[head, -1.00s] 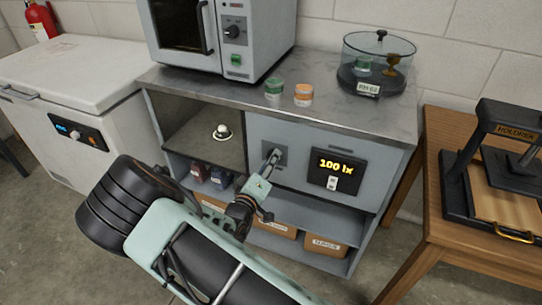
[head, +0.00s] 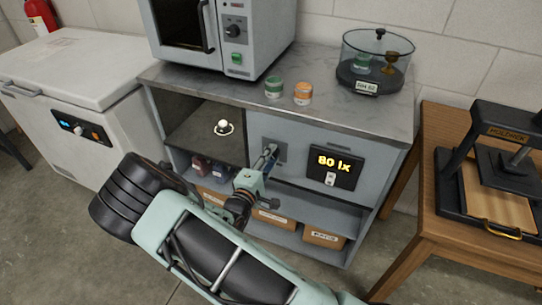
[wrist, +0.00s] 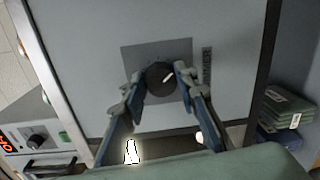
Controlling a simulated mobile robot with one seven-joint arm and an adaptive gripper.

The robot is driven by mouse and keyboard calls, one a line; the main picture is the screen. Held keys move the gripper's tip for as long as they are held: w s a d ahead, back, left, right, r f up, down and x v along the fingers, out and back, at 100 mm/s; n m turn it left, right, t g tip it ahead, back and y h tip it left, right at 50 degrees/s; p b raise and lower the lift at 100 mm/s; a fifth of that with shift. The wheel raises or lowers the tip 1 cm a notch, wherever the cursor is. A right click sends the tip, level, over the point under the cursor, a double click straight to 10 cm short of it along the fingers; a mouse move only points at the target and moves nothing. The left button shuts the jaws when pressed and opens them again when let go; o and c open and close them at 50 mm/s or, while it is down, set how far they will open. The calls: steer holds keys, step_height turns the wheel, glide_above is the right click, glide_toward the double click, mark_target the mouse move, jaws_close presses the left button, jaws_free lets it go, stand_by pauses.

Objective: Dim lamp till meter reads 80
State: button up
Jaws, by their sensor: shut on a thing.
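The dimmer knob (wrist: 161,78) is a dark round dial with a white pointer line, on a grey plate (wrist: 184,51) on the cabinet front. In the wrist view my gripper (wrist: 160,80) has one finger on each side of the knob and is shut on it. In the head view my gripper (head: 268,160) reaches the plate and hides the knob. The meter (head: 331,165), a black panel right of the knob, reads 80 lx in yellow digits. The lamp (head: 223,127), a small white bulb on a base, stands in the open compartment left of the knob.
An oven-like unit (head: 222,40), a green tin (head: 273,87), an orange-lidded tin (head: 303,93) and a glass desiccator (head: 376,62) stand on the cabinet top. A chest freezer (head: 62,75) is at left. A wooden table (head: 437,130) with a press (head: 505,140) is at right. Boxes (head: 324,236) fill the lower shelf.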

stand_by(0.5)
steer(key=o, duration=1.2)
steer(key=shift+c, duration=0.2)
steer(key=v, duration=1.2)
